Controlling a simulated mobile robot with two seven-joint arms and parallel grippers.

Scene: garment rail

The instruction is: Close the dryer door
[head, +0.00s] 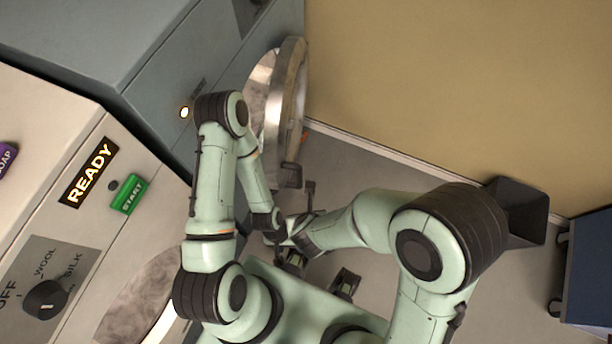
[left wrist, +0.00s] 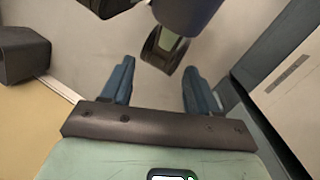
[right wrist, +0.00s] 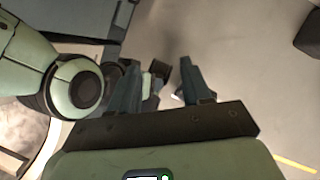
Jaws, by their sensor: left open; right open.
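The dryer (head: 165,75) is the grey-blue machine at the upper left of the head view. Its round metal-rimmed door (head: 293,95) stands open, swung out from the front and seen nearly edge-on. My left arm passes in front of the machine, beside the door's lower edge. My left gripper (head: 288,238) is below the door in the picture and apart from it; the left wrist view shows its fingers (left wrist: 157,85) open and empty. My right gripper is crowded against the left one and mostly hidden in the head view; its fingers (right wrist: 158,85) are open and empty.
A white machine (head: 130,235) with a READY display, a green START button (head: 129,194) and a dial stands at the left. A dark bin (head: 518,210) is by the tan wall, with a blue cart (head: 592,265) at the right. Grey floor (head: 350,165) lies open beside the door.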

